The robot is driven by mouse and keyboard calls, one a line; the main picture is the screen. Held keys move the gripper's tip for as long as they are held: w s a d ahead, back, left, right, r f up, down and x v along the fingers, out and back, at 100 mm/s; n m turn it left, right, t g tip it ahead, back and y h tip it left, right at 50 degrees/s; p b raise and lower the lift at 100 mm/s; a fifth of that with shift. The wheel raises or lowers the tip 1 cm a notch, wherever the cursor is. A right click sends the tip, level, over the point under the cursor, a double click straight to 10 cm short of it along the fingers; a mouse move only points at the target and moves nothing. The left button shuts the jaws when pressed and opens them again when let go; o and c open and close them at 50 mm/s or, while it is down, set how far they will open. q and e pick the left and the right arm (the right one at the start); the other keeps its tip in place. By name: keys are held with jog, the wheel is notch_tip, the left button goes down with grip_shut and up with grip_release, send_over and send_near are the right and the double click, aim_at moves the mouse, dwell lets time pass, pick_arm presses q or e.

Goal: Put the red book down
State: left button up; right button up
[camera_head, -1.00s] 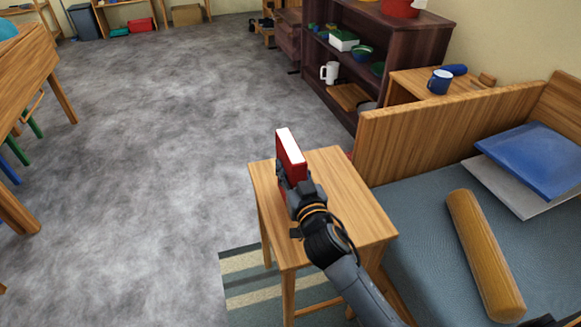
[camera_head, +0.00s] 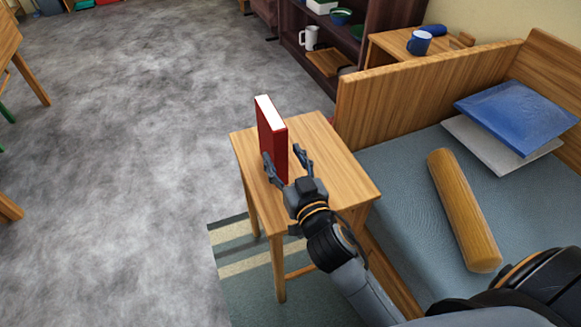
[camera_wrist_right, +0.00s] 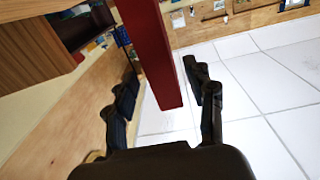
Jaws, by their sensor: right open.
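The red book (camera_head: 271,139) stands upright on the small wooden table (camera_head: 336,166), its white page edge facing up. My right gripper (camera_head: 288,166) is open, with one finger on each side of the book's near end. In the right wrist view the book (camera_wrist_right: 153,55) shows between the spread fingers (camera_wrist_right: 163,95), with gaps on both sides. My left gripper does not show.
A bed with a blue-grey mattress (camera_head: 400,215) stands right of the table, carrying a wooden cylinder (camera_head: 464,210) and pillows (camera_head: 518,122). Its wooden end board (camera_head: 420,95) rises behind. A dark shelf (camera_head: 372,40) stands farther back.

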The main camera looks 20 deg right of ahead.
jog(key=shift+s, duration=1.8)
